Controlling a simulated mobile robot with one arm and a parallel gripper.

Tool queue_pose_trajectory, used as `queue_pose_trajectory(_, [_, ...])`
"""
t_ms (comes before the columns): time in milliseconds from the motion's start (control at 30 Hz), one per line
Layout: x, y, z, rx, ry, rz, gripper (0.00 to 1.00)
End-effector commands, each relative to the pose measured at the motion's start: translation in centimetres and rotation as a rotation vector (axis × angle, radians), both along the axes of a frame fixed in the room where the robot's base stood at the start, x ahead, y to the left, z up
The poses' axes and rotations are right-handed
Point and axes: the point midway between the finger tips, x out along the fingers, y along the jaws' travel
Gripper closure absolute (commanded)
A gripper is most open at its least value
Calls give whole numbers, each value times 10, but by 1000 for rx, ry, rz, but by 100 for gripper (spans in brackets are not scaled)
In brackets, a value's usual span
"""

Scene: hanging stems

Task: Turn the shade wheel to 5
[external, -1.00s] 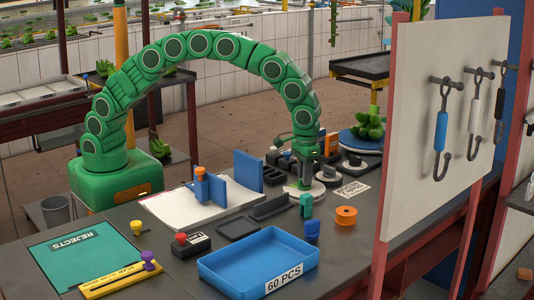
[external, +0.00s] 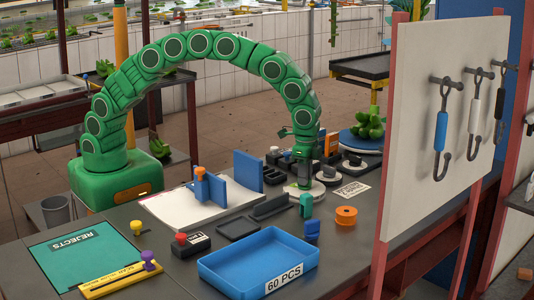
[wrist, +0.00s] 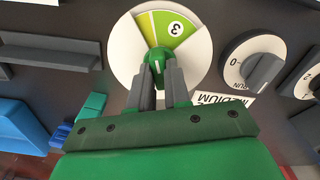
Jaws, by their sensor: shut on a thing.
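The shade wheel (wrist: 122,58) is a round white disc with a window of green sectors. A "3" (wrist: 174,28) shows upside down in this window in the wrist view. A paler green sector lies left of it. My gripper (wrist: 165,82) is shut on the wheel's green knob (wrist: 156,58), at the disc's centre. The knob is partly hidden between the fingers. In the external view my gripper (external: 305,184) points down onto the white disc (external: 291,191), and the arm hides part of it.
Right of the wheel, a grey-handled dial (wrist: 254,62) has a "0" and "RUN". A "MEDIUM" label (wrist: 229,109) lies near it. A dark grey channel (external: 269,208), a teal block (external: 306,206) and an orange ring (external: 346,215) are close by. A blue tray (external: 215,270) stands in front.

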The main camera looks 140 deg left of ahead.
Motion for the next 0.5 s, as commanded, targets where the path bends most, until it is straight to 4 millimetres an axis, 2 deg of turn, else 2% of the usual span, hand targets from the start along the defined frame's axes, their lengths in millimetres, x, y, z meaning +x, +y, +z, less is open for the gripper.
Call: queue_pose_trajectory(500, [1,0,1,3,-2,-490,100])
